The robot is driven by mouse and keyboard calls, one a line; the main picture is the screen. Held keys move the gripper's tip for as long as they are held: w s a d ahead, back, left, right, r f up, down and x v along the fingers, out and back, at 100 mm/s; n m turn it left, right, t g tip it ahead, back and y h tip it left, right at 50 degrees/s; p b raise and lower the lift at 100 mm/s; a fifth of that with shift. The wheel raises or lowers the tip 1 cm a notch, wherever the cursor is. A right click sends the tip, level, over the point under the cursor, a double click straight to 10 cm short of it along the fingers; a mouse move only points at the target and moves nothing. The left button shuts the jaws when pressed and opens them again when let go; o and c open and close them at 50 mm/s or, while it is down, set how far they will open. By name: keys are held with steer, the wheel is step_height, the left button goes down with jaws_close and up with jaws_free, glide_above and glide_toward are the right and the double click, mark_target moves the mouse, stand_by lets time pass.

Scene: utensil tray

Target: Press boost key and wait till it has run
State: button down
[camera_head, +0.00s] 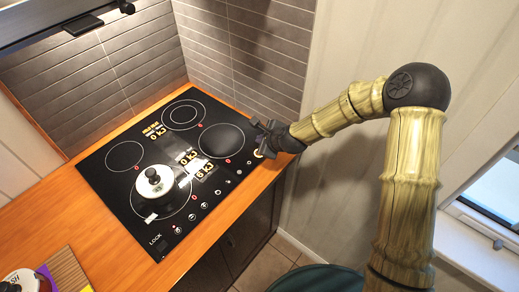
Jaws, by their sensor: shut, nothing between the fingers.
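A black glass cooktop (108,181) with round cooking zones is set into the wooden counter. Along its front edge runs a row of small round keys (204,205), with "LOCK" printed at the near left end. I cannot read which key is the boost key. My gripper (261,136) is shut and empty at the cooktop's right corner, close over the front edge. It partly hides that end, and I cannot tell whether it touches a key. Lit displays (187,157) on the glass show kJ figures, one seemingly 6 and others 0.
A small white pot (155,182) with a black knob stands on the near-left zone. Grey tiled walls (120,60) rise behind and to the right. Bare wooden counter (95,238) lies to the left, with a lidded item and a striped board (66,268) at the lower left.

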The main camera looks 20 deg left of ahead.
step_height(320, 180, up, 2)
steer(key=shift+r+p, duration=0.1)
steer(key=shift+p, duration=0.4)
stand_by(0.5)
steer(key=s+d+r+n+g+h, duration=0.1)
steer(key=s+d+n, duration=0.4)
steer(key=d, duration=0.6)
steer(key=s+d+r+n+g+h, duration=0.1)
steer(key=s+d+r+n+h, duration=0.2)
steer(key=s+d+r+n, duration=0.3)
steer(key=s+d+r+n+g+h, duration=0.1)
steer(key=s+d+r+n+h, duration=0.2)
steer(key=d, duration=1.2)
steer(key=s+n, duration=0.3)
steer(key=s, duration=0.2)
steer(key=shift+s+d+r, duration=0.15)
steer(key=shift+s+d, duration=0.15)
steer(key=shift+d, duration=0.1)
stand_by(2.2)
steer(key=shift+w, duration=0.2)
